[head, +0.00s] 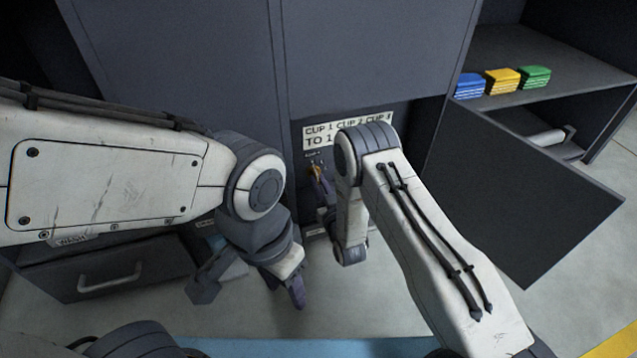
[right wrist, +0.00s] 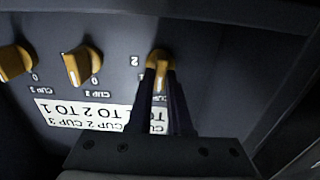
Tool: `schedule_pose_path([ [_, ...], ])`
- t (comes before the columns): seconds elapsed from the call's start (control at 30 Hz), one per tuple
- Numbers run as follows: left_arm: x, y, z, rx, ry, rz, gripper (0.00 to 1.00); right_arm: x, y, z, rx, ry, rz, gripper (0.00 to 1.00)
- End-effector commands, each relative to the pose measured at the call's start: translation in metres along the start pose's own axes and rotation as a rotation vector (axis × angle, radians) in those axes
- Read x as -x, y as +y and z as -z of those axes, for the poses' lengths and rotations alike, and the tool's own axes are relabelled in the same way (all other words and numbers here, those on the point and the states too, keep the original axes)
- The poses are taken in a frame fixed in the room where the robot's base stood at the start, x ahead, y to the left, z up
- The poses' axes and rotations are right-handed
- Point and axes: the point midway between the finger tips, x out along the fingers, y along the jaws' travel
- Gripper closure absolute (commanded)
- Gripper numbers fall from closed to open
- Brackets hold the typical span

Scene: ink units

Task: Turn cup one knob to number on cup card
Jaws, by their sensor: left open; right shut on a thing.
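The cup one knob (right wrist: 162,56) is orange and sits on the dark panel at the right of the right wrist view, which is upside down. My right gripper (right wrist: 160,75) is shut on it, one finger at each side. A "2" shows beside the knob; which mark it points to is unclear. In the head view the knob (head: 316,168) is small, just under the card. The white cup card (head: 318,134) reads "CUP 1 ... TO 1" at its left; my right arm hides part of it. My left gripper (head: 297,292) is open and empty, low in front of the cabinet.
Two more orange knobs (right wrist: 82,66) sit beside the held one. An open grey door (head: 530,190) stands at the right. Blue, yellow and green packs (head: 503,82) lie on a shelf behind it. A drawer (head: 110,270) with a handle is at lower left.

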Motion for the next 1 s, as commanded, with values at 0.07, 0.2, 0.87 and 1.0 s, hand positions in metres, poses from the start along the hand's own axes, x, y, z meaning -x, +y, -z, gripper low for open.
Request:
schedule_pose_path([
  [0.07,0.003,0.0,0.0,0.0,0.0,0.0,0.5,0.001,0.0,0.0,-0.023,-0.002,0.0,1.0],
  [0.2,0.009,0.001,0.0,0.0,0.0,0.0,0.5,0.001,0.0,0.001,-0.091,-0.002,0.0,1.0],
  [0.87,0.044,0.003,0.002,0.0,0.0,0.0,0.5,0.001,0.002,-0.001,-0.606,-0.006,0.0,1.0],
  [1.0,0.049,0.004,0.003,0.0,0.0,0.0,0.5,0.001,0.002,-0.001,-0.681,-0.005,0.0,1.0],
])
